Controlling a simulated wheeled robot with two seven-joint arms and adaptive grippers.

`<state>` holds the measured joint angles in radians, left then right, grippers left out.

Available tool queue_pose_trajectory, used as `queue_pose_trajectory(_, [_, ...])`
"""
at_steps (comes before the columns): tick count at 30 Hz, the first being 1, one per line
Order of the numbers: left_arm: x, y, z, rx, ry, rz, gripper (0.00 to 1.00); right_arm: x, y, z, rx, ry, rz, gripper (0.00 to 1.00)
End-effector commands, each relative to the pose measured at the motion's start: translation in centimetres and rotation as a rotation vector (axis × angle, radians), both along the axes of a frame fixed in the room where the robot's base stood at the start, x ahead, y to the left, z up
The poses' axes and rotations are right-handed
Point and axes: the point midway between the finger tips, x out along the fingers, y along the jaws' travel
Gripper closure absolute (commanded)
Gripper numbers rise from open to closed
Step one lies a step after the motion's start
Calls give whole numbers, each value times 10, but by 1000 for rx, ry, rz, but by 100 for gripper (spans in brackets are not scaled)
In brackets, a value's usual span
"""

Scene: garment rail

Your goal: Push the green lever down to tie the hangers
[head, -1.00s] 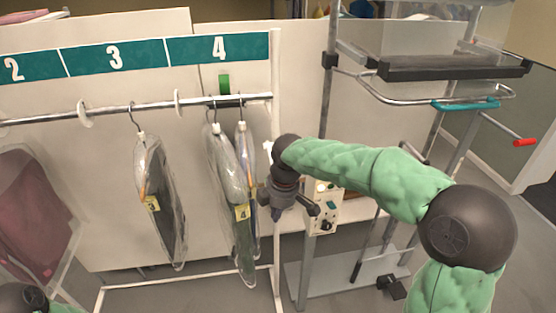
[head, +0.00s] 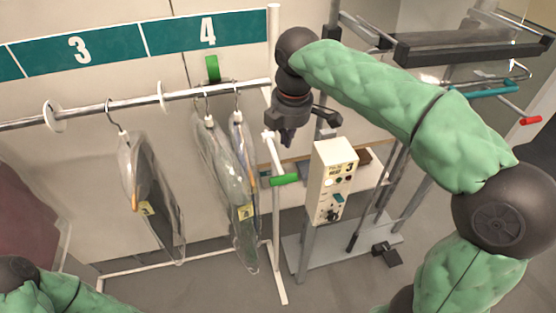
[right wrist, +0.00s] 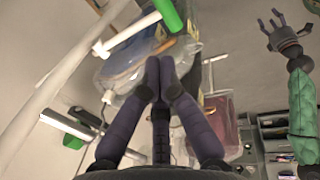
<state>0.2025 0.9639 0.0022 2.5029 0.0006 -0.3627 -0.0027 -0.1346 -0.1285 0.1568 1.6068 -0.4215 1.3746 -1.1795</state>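The green lever (head: 285,180) sits at the end of a white arm on the rail's right post, hanging low. It also shows in the right wrist view (right wrist: 168,14), top centre, beyond the fingertips. My right gripper (head: 287,142) is above the lever's handle and apart from it; in the right wrist view its fingers (right wrist: 160,68) are together and empty. Two bagged garments on hangers (head: 218,150) hang close together under sign 4, and another (head: 150,195) under sign 3. My left gripper (right wrist: 284,32) is open and empty in the right wrist view.
A control box (head: 335,178) on a stand is right of the lever. A metal frame (head: 470,50) with a black bar stands at the right.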

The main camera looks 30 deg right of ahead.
Motion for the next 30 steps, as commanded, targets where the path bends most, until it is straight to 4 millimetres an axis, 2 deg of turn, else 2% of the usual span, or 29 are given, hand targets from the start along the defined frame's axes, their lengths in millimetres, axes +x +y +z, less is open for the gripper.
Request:
queue_pose_trajectory(11, [-1,0,0,0,1,0,45,1,-1,-7,0,3,-1,100])
queue_pose_trajectory(14, [0,0,0,0,1,0,45,3,-1,-18,-1,4,-1,100])
queue_pose_trajectory(30, [0,0,3,0,1,0,45,20,-5,-111,0,4,-2,100])
